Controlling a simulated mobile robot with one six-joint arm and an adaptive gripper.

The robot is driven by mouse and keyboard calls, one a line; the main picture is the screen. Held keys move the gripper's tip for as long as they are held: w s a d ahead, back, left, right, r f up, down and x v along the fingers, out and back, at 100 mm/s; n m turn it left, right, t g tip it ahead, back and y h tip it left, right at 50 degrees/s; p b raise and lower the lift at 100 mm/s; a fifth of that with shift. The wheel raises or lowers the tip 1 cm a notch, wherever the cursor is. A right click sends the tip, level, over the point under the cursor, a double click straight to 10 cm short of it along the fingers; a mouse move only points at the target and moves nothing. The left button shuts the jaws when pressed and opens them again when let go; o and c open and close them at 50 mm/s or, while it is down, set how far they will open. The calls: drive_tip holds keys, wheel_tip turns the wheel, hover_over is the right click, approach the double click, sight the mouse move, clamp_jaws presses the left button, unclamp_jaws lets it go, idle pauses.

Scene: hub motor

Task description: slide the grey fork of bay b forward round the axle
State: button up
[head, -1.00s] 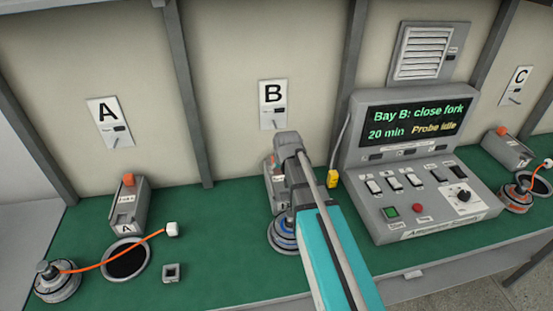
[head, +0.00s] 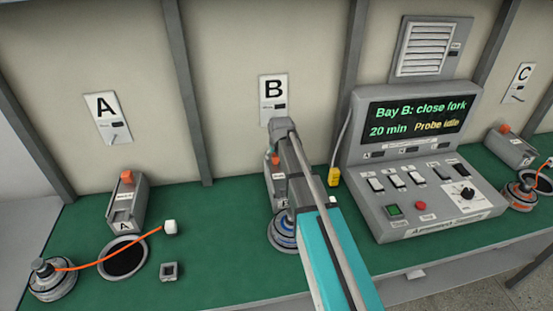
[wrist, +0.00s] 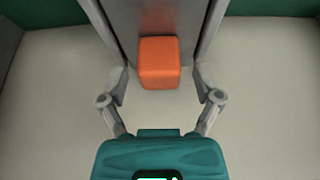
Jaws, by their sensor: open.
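The bay B grey fork (head: 275,186) stands on the green bench below the B label, with an orange knob (head: 275,160) at its top. My arm hides its right part in the head view. A round hub motor with a blue ring (head: 280,238) sits in front of it, partly covered by my arm. The axle and its contact with the fork are hidden. In the wrist view the orange knob (wrist: 159,65) lies between the spread fingers of my gripper (wrist: 158,40), with a gap on each side. My gripper is open and holds nothing.
A control console (head: 420,165) stands right of my arm, its screen reading "Bay B: close fork" and "Probe idle". A yellow plug (head: 334,177) is beside it. Bay A's motor (head: 52,280) and orange cable lie at left.

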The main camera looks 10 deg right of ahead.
drive_tip(key=shift+f, duration=0.1)
idle(0.3)
clamp_jaws()
